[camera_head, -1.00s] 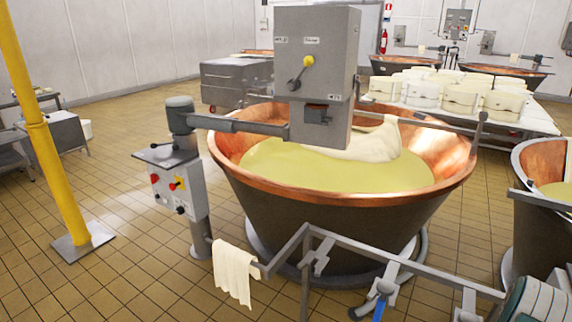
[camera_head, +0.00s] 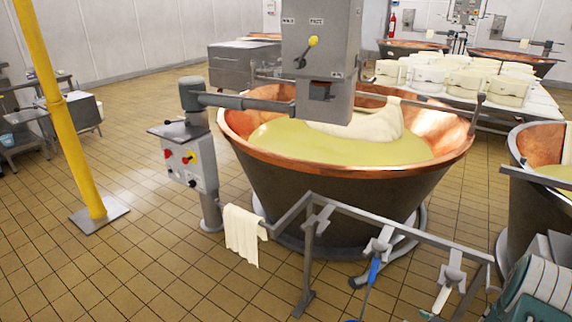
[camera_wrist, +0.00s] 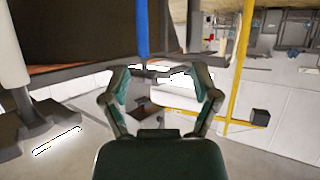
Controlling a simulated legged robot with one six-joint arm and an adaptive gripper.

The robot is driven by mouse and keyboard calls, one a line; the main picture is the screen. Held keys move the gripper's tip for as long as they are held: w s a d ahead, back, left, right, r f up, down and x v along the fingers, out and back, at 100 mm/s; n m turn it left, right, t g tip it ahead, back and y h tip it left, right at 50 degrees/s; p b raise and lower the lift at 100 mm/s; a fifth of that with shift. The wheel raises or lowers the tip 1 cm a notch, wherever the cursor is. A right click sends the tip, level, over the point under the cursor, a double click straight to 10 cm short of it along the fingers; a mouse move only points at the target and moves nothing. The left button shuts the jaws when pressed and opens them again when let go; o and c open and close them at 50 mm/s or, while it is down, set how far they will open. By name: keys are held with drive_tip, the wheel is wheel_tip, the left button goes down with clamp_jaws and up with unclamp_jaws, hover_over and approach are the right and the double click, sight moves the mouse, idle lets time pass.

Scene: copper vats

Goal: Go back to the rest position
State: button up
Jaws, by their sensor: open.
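My gripper (camera_wrist: 160,72) shows in the wrist view with its two jointed fingers spread apart and nothing between them. A blue bar shows beyond the fingers at the top. The gripper's fingers cannot be made out in the head view. There, a green and grey part of my arm shows at the lower right corner, to the right of the rail's end. The large copper vat (camera_head: 340,200) stands in the middle of the head view, with yellow liquid and a pale cloth inside.
A metal rail (camera_head: 400,235) with a blue-handled tool (camera_head: 373,271) and a hanging cloth (camera_head: 243,236) stands before the vat. A control post (camera_head: 190,165), yellow pole (camera_head: 72,130) and second vat (camera_head: 540,190) flank it. Tiled floor is open at lower left.

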drive_tip(key=w+a+r+m+g+h, duration=0.1)
drive_tip(key=w+r+h, duration=0.2)
drive_tip(key=r, duration=0.7)
drive_tip(key=w+r+g+h, duration=0.1)
drive_tip(key=w+r+h, duration=0.15)
drive_tip(key=r, duration=0.85)
drive_tip(key=s+a+r+m+h, duration=0.2)
drive_tip(key=s+a+r+h, duration=0.15)
drive_tip(key=r, duration=0.35)
drive_tip(key=s+a+r+m+g+y, duration=0.1)
drive_tip(key=s+a+r, duration=0.4)
drive_tip(key=s+a, duration=0.5)
drive_tip(key=s+a+r+m+g+y, duration=0.1)
drive_tip(key=s+a+r+g+y, duration=0.2)
drive_tip(key=s+a, duration=0.7)
drive_tip(key=s+r, duration=0.2)
drive_tip(key=s, duration=0.3)
drive_tip(key=shift+r, duration=0.4)
